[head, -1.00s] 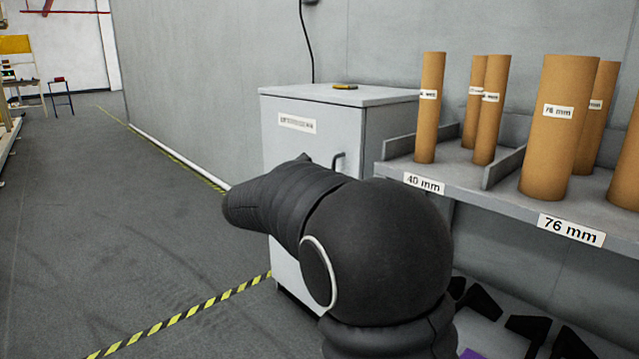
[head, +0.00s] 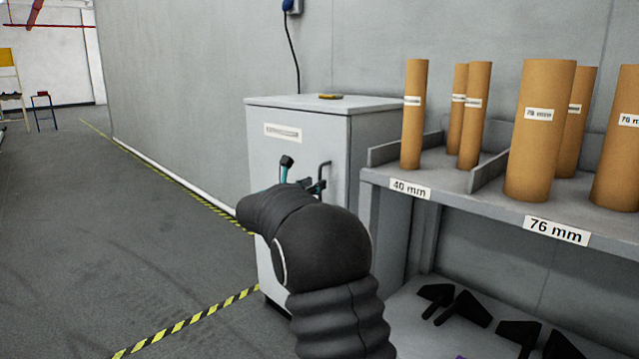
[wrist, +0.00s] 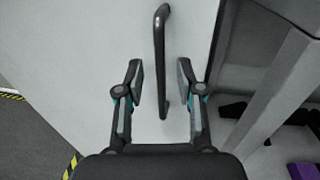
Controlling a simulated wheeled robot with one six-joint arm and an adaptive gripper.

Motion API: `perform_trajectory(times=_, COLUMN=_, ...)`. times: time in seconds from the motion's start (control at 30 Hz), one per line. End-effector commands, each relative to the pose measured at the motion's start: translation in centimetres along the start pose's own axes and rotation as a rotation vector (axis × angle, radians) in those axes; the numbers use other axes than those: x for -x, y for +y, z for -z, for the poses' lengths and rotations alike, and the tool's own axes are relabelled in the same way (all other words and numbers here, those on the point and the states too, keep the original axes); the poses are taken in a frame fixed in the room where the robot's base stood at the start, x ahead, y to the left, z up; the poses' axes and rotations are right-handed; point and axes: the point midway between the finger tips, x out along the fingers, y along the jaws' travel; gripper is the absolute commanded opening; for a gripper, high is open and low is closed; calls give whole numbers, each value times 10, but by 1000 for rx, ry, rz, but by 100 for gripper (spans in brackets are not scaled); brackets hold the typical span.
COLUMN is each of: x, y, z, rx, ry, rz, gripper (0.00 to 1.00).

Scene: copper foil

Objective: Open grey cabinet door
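The grey cabinet (head: 375,140) stands against the wall, left of the shelf, and its door (head: 262,150) looks closed. The door's dark bar handle (wrist: 161,55) runs upright in the wrist view, between the two fingers of my gripper (wrist: 160,82). The fingers are apart, one on each side of the handle, with gaps visible on both sides. In the head view the fingers of my gripper (head: 302,172) show at the door beside the handle (head: 322,177), and my arm hides the lower door.
A shelf (head: 470,200) with several cardboard tubes (head: 540,130) stands close on the right of the cabinet. Dark parts (head: 455,305) lie on its lower level. A small yellow item (head: 331,96) lies on the cabinet top. Open floor (head: 120,240) lies to the left.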

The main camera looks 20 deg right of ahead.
Motion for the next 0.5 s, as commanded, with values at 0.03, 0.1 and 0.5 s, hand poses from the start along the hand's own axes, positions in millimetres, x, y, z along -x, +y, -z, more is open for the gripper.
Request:
perform_trajectory(times=0.03, x=-9, y=-1, z=0, rx=-1, ry=-1, rz=3, gripper=37)
perform_trajectory(times=0.1, x=-19, y=-1, z=0, rx=-1, ry=0, rz=2, gripper=37)
perform_trajectory(times=0.5, x=-38, y=0, z=0, rx=0, ry=0, rz=0, gripper=37)
